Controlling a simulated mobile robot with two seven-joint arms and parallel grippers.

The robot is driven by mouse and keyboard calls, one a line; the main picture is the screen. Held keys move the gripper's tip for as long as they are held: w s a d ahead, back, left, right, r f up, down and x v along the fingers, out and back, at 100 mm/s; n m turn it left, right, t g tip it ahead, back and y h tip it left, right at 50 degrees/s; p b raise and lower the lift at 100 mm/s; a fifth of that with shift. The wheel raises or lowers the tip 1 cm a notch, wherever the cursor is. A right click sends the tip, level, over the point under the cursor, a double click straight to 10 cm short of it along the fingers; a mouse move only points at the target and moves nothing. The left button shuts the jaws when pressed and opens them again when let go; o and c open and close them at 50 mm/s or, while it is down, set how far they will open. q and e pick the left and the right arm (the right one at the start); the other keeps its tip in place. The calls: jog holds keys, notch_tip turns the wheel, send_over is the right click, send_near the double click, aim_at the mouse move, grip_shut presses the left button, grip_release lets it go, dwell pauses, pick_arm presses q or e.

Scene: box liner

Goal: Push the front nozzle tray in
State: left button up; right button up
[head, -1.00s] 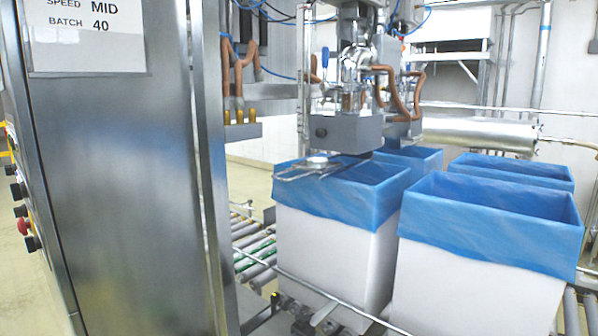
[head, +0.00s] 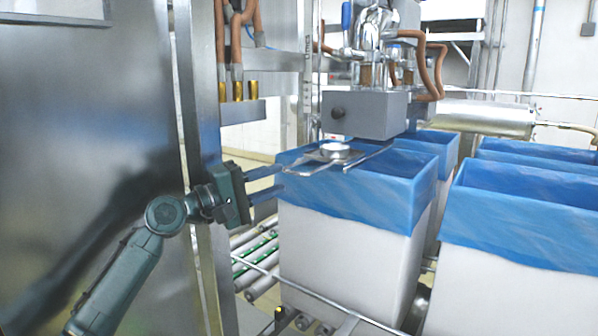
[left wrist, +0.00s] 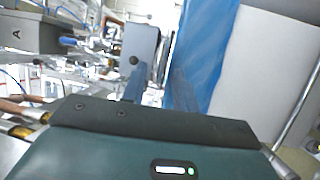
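The front nozzle tray (head: 336,152) is a small metal tray with a round dish and a wire handle. It sticks out to the left below the grey nozzle block (head: 365,115), over the near edge of the blue-lined box (head: 350,235). My left gripper (head: 281,180) comes in from the left with its two dark fingers apart and nothing visibly between them. The fingertips are close to the handle's outer end; I cannot tell if they touch. In the left wrist view the gripper body (left wrist: 150,140) fills the bottom, and the tray is not clearly visible. My right gripper is not in view.
A steel cabinet (head: 90,130) and its upright post stand close beside my left arm. Other blue-lined boxes (head: 520,215) stand to the right and behind. A roller conveyor (head: 258,250) and a thin guard rail run below.

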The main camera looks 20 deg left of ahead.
aim_at(292, 173)
pick_arm(q)
jog(key=shift+w+d+r, duration=0.25)
jog(key=shift+w+d, duration=0.05)
jog(key=f+p+x, duration=0.1)
jog(key=x, duration=0.5)
jog(key=shift+w+d+r+p, duration=0.2)
jog(key=shift+d+r+p, duration=0.05)
jog(key=shift+r+p, duration=0.15)
jog(key=shift+c, duration=0.4)
jog(key=c, duration=0.4)
grip_shut()
jog(key=shift+r, duration=0.1)
